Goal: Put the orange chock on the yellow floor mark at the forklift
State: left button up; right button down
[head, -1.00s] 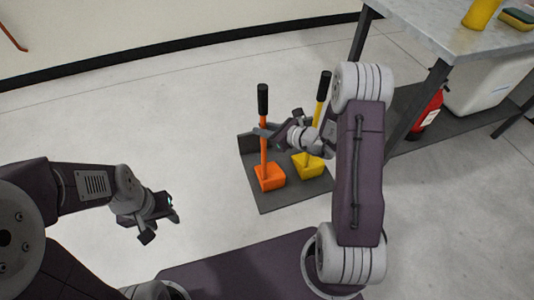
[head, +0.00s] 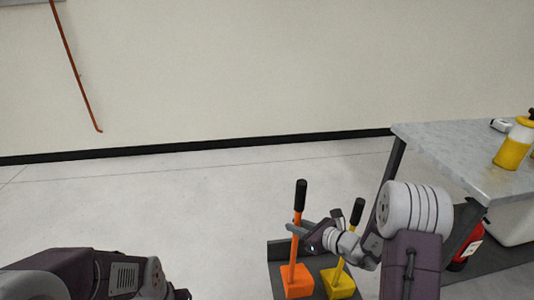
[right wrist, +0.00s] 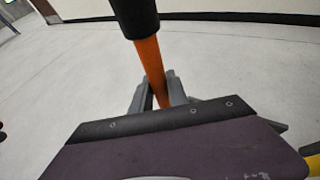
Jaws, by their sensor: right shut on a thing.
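The orange chock (head: 298,282) is a block with a tall orange handle and a black grip. It stands nearly upright on a dark tray (head: 281,246). My right gripper (head: 297,231) is shut on its handle, below the black grip. In the right wrist view the orange handle (right wrist: 149,60) runs down between the fingers (right wrist: 158,96), and the block is hidden. My left gripper (head: 182,294) is mostly cut off at the bottom edge. The yellow floor mark and the forklift are not in view.
A yellow chock (head: 338,284) stands right beside the orange one. To the right is a grey-topped table (head: 455,150) with a yellow bottle (head: 512,150), and a red extinguisher (head: 467,246) below. The floor (head: 150,210) to the left is clear up to the wall.

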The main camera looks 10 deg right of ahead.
jog(key=s+d+m+t+h+p, duration=0.1)
jog(key=s+d+p, duration=0.25)
jog(key=d, duration=0.45)
jog(key=s+a+r+n+g+y, duration=0.2)
jog(key=s+a+n+g+y, duration=0.25)
jog(key=s, duration=0.55)
notch_tip(320, 180, up, 33)
jog(key=p, duration=3.9)
jog(key=shift+s+a+f+t, duration=0.15)
jog(key=shift+s+a+t, duration=0.05)
jog(key=shift+a+t, duration=0.2)
